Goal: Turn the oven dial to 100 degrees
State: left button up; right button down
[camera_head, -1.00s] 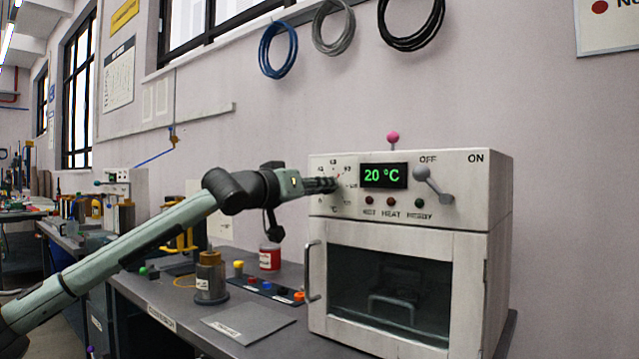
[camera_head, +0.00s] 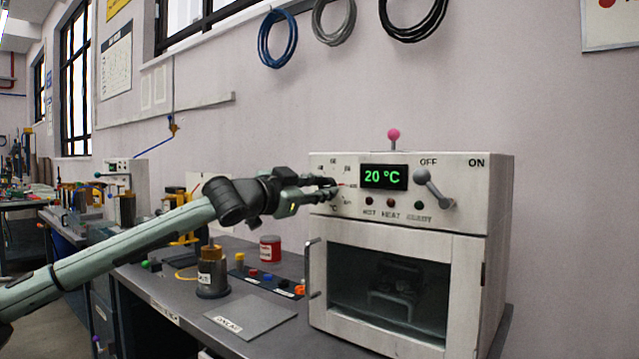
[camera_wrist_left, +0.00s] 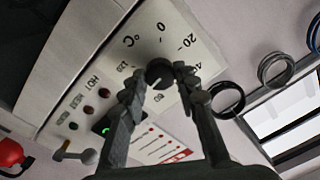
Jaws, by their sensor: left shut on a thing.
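The white oven (camera_head: 330,225) stands on the bench at the right in the head view. Its green display (camera_head: 384,177) reads 20 °C. My left gripper (camera_head: 335,188) is at the upper left of the oven's front panel, over the dial, which it mostly hides. In the left wrist view, the dark round dial (camera_wrist_left: 159,72) sits between the two fingertips of my left gripper (camera_wrist_left: 160,83), which is shut on it. Numbers such as 0, 20 and 40 show on the scale around it. My right gripper is not in view.
A grey lever (camera_head: 434,188) on the panel leans toward OFF. Three indicator lamps sit below the display. The oven door (camera_head: 458,290) is shut, with a handle at its left.

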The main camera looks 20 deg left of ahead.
pick_arm(q)
jog(key=shift+m, duration=0.5)
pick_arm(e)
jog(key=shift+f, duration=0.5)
pick_arm(q)
jog(key=o, duration=1.2)
jog(key=shift+c, duration=0.2)
jog(key=v, duration=1.2)
